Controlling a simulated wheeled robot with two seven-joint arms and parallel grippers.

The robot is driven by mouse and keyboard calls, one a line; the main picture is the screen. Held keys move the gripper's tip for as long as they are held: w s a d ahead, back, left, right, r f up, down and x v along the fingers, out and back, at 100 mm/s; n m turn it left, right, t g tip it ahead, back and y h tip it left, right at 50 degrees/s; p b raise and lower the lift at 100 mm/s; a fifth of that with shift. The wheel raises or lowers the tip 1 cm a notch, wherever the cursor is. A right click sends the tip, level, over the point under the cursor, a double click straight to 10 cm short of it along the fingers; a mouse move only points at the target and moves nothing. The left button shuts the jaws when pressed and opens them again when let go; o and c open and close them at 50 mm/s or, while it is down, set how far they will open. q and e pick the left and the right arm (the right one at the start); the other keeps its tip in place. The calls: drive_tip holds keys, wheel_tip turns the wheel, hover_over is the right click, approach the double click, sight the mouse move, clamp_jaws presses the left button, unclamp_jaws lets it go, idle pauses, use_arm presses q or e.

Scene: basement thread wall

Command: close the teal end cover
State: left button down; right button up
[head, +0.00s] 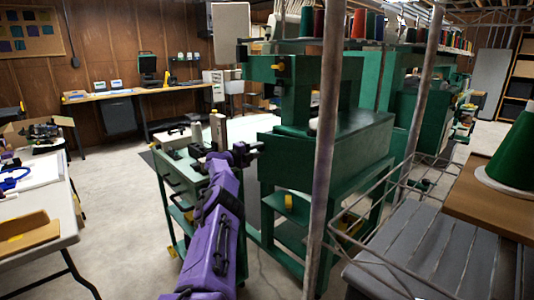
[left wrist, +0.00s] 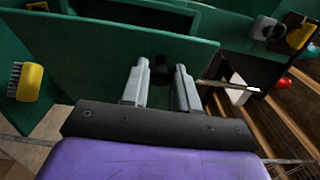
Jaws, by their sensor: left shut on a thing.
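The teal end cover (left wrist: 85,50) is a flat green panel across the upper part of the left wrist view. It stands apart from the green body behind it, with a gap along its upper edge. My left gripper (left wrist: 160,75) has its two grey fingers on either side of a small dark knob (left wrist: 160,69) at the cover's face and is shut on it. In the head view my purple left arm reaches up to the left gripper (head: 247,150) beside the green machine (head: 330,135). The cover is hard to make out there. My right gripper is not in view.
A green cart (head: 180,175) stands left of my left arm. A grey upright pole (head: 325,150) crosses the head view right of the arm. A wire rack (head: 385,215) and a slatted grey bench (head: 440,250) fill the lower right. Concrete floor is open at left.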

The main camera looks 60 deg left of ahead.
use_arm(q)
drive_tip(key=shift+s+a, duration=0.25)
drive_tip(key=shift+s, duration=0.05)
